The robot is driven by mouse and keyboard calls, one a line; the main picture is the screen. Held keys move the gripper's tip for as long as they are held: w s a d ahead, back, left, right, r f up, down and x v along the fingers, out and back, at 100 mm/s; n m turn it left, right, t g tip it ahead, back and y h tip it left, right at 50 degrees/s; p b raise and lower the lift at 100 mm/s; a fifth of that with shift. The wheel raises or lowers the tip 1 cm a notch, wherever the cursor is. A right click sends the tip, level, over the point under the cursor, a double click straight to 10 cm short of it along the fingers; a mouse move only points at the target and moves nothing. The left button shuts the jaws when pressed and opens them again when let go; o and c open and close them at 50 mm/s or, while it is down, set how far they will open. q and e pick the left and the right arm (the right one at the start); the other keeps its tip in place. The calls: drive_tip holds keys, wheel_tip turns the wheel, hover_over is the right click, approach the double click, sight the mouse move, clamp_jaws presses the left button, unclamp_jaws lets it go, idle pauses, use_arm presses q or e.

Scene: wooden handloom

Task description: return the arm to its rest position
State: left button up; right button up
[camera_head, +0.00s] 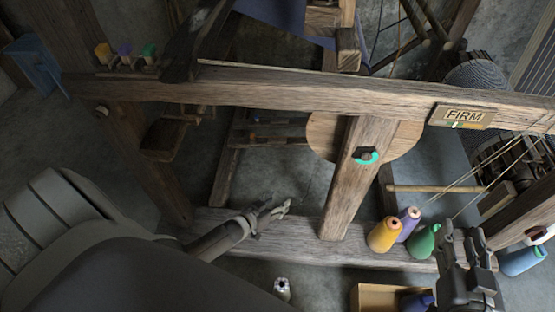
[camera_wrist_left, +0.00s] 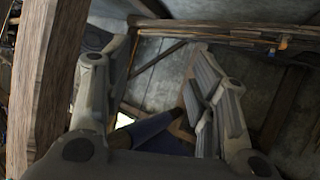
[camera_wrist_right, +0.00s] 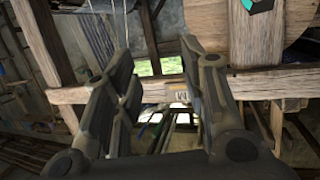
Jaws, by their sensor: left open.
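My left gripper (camera_head: 274,209) is open and empty in the head view, over the floor by the loom's lower beam and left of the middle post. In the left wrist view its fingers (camera_wrist_left: 162,55) stand apart with nothing between them. My right gripper (camera_head: 463,236) is at the lower right of the head view, beside the green cone. In the right wrist view its fingers (camera_wrist_right: 158,52) stand apart and hold nothing.
The loom's upper beam (camera_head: 290,92) crosses the head view and bears a FIRM sign (camera_head: 463,115). Yellow (camera_head: 384,235), purple (camera_head: 409,222) and green (camera_head: 424,241) cones stand near my right gripper. A box (camera_head: 375,297) lies below.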

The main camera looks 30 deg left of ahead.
use_arm(q)
drive_tip(key=shift+s+f, duration=0.15)
idle(0.4)
